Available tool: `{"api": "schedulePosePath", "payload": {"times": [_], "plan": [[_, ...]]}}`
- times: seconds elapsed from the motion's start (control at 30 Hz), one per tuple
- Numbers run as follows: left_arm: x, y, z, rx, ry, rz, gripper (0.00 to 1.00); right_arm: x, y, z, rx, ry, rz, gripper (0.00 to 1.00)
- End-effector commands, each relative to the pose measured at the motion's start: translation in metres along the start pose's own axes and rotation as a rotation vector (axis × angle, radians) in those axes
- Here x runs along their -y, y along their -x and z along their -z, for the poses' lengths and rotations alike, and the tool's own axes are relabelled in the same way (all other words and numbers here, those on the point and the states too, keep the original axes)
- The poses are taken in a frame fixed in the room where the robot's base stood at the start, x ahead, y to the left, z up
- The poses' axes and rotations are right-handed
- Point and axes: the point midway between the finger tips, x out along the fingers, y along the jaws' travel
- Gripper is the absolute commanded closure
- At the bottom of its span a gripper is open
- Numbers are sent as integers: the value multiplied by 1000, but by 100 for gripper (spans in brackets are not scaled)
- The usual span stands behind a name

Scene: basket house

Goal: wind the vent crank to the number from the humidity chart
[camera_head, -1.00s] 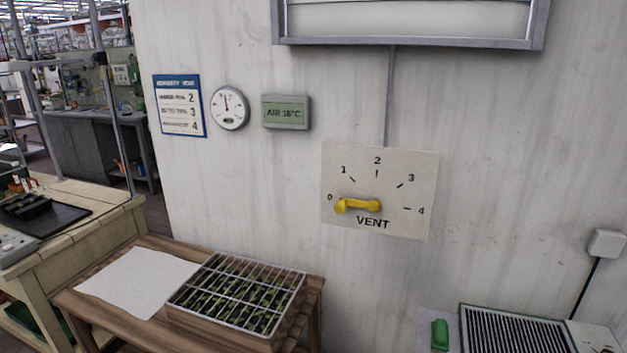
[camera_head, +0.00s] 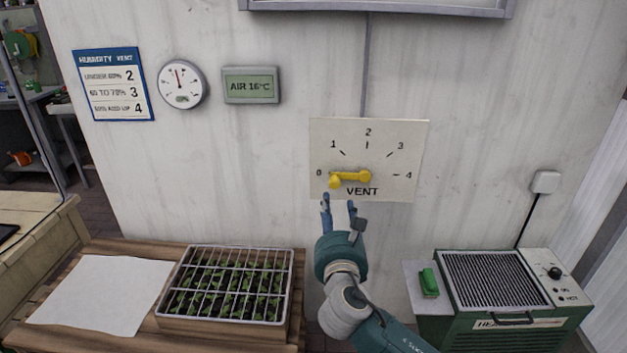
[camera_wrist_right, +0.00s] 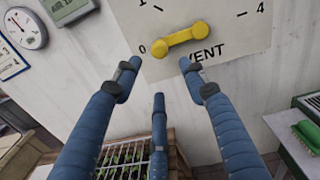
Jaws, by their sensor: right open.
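The yellow vent crank (camera_head: 350,179) sits on a pale dial plate (camera_head: 412,135) marked 0 to 4, and its handle end points left at 0. The crank also shows in the right wrist view (camera_wrist_right: 186,39), just beyond the fingers. My right gripper (camera_head: 338,200) is open and empty, just below the crank and apart from it; its blue fingers show in the right wrist view (camera_wrist_right: 158,75). The humidity chart (camera_head: 112,84) lists 2, 3 and 4 against humidity ranges. The round gauge (camera_head: 182,84) has its needle near the top. My left gripper is not in view.
An air display (camera_head: 250,85) reads 16°C. A caged seedling tray (camera_head: 225,322) and a white sheet (camera_head: 100,292) lie on the wooden bench at lower left. A green heater (camera_head: 495,280) stands at lower right.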

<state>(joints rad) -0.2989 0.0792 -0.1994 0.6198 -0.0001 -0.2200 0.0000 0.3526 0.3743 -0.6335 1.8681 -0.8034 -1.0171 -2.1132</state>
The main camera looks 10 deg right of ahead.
Motion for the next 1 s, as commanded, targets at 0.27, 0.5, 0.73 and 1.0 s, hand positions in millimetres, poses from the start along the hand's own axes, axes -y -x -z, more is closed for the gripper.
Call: {"api": "schedulePosePath", "payload": {"times": [0.27, 0.5, 0.73, 1.0], "plan": [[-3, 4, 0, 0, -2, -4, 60, 2, -28, -10, 14, 24, 6, 58], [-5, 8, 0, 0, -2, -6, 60, 1, -74, -10, 14, 22, 5, 58], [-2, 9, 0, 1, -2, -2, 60, 1, -101, -9, 14, 21, 3, 58], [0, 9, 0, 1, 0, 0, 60, 0, -107, -9, 14, 19, 2, 58]]}}
